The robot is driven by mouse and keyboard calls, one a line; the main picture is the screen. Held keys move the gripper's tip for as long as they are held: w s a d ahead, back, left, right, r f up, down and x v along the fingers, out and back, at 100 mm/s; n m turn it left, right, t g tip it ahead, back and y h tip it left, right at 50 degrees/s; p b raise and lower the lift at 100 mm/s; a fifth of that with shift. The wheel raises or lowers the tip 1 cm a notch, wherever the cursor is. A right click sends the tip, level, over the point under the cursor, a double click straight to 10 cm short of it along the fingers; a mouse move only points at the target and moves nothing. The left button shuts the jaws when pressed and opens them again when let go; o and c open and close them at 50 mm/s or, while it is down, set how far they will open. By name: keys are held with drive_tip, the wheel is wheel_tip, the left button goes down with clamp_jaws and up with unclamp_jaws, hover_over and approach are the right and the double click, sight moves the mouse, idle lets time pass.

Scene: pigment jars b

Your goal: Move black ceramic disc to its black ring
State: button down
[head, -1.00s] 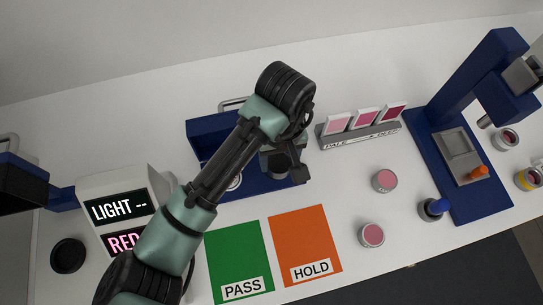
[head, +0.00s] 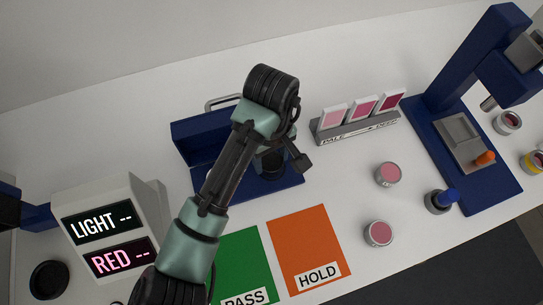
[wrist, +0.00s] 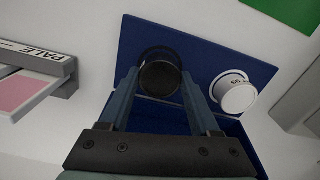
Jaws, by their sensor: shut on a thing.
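The black ceramic disc (wrist: 160,76) is a dark round piece between my fingertips in the wrist view. My gripper (wrist: 158,84) is shut on it, over the dark blue tray-like stand (wrist: 207,62). In the head view my gripper (head: 282,163) is over the right part of that blue stand (head: 283,187), and the disc is hard to tell from the dark gripper parts. A black ring (head: 49,279) lies on the white table at the lower left, apart from my gripper. Whether the disc touches the stand I cannot tell.
A white labelled round piece (wrist: 235,95) sits by the stand's edge. A readout box (head: 105,225) stands between my arm and the ring. Green (head: 240,265) and orange (head: 304,248) mats lie in front. Pink jars (head: 388,174), a swatch rack (head: 355,127) and a blue press (head: 465,150) are right.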

sight(271, 161)
drive_tip(key=shift+f, duration=0.2)
drive_tip(key=shift+c, duration=0.6)
unclamp_jaws()
wheel_tip(271, 161, up, 12)
drive_tip(key=p, duration=0.4)
drive_tip(key=shift+r, duration=0.2)
